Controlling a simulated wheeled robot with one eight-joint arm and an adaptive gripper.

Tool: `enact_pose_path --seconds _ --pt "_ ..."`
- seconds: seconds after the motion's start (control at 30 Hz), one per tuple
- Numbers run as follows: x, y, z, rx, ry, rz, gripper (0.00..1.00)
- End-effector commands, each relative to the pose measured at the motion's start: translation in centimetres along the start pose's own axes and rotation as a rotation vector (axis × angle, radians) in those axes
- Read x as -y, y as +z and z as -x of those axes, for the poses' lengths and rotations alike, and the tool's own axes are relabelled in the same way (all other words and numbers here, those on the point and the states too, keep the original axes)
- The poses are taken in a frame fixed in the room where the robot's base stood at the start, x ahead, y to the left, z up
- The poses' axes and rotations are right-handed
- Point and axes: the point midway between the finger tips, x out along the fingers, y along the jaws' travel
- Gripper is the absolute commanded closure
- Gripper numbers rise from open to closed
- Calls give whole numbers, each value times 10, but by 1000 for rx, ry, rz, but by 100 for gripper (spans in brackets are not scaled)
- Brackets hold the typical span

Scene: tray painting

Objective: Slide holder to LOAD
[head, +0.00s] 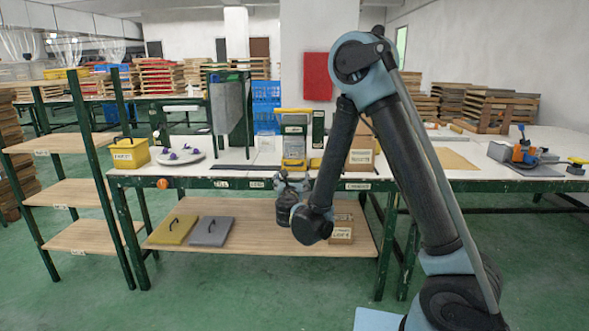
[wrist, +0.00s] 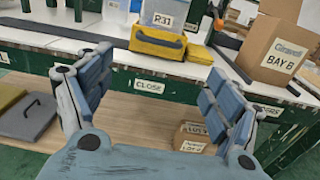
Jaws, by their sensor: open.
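The holder (head: 294,140) looks like an upright grey panel with a yellow top bar and yellow base, standing on the bench. A small label (head: 257,184) further left on the edge is too small to read surely. My gripper (head: 293,183) is in front of the bench edge, below the holder and apart from it. In the wrist view its blue fingers (wrist: 160,85) are spread and empty.
A dark rail (head: 235,167) runs along the bench left of the holder. A cardboard box marked BAY B (wrist: 278,48) stands to the right. A yellow bin (head: 130,153) and round plate (head: 181,155) are at left. The lower shelf (head: 265,220) holds flat panels and small boxes.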

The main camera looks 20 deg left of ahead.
Motion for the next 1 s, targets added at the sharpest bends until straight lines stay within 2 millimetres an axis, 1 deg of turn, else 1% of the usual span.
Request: enact_pose_path --seconds 0.03,0.1,0.6,0.8,1.0 --pt "1 0 -10 0 -4 0 17" --pt "1 0 -22 0 -4 -1 17" --pt "1 0 -110 -1 -2 -1 17" --pt "1 0 -134 0 -1 -1 17" --pt "1 0 -145 0 -2 -2 17"
